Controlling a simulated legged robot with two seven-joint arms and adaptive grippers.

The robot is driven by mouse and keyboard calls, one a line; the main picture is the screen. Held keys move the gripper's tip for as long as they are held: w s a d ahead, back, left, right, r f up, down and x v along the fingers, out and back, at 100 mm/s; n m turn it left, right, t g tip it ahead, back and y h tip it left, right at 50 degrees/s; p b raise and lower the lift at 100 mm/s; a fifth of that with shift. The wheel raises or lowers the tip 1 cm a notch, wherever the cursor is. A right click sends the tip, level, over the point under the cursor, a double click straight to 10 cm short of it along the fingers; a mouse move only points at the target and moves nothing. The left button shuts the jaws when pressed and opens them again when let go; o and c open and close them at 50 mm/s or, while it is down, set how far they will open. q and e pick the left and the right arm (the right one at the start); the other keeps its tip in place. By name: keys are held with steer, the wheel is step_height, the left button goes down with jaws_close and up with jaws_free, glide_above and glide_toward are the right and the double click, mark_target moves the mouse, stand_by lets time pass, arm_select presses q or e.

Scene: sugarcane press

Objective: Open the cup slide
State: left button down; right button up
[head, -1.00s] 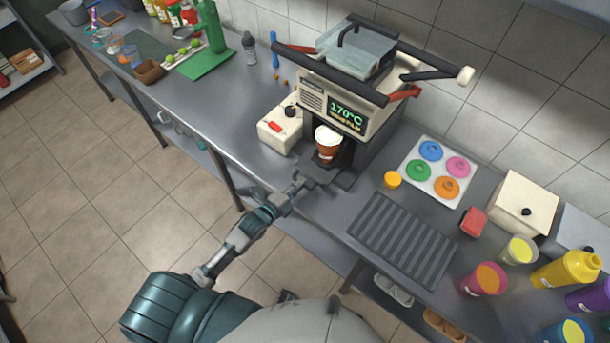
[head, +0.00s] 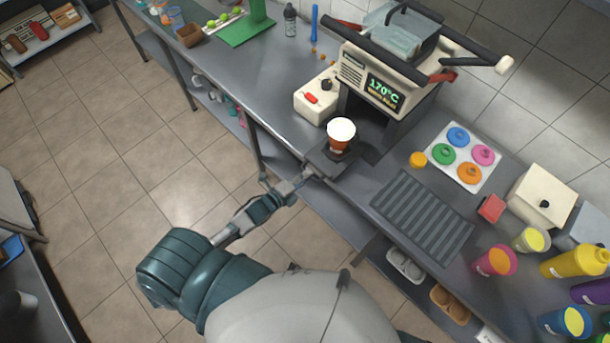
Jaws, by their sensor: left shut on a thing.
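The cup slide (head: 326,161) is a dark flat tray sticking out from the foot of the cream and black press (head: 385,85), towards the counter's front edge. A brown cup (head: 339,142) with a white top stands upright on it, in front of the dark bay. My left gripper (head: 304,174) is shut on the front end of the slide, at the counter edge; its fingers are small and the exact contact is hard to see. My right gripper is out of view.
A white box with a red switch (head: 316,99) stands left of the slide. A ribbed dark mat (head: 422,215), a small orange-yellow pot (head: 417,160) and a tray of coloured lids (head: 490,170) lie to the right. The floor before the counter is clear.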

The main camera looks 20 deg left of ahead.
arm_select(q)
steer(key=c, duration=1.2)
jaws_free()
steer(key=shift+s+d+f, duration=0.1)
steer(key=shift+f, duration=0.2)
steer(key=shift+c, duration=0.2)
steer(key=shift+o, duration=0.2)
steer(key=shift+r, duration=0.1)
steer(key=v, duration=1.1)
steer(key=shift+s, duration=0.35)
steer(key=shift+r, duration=0.1)
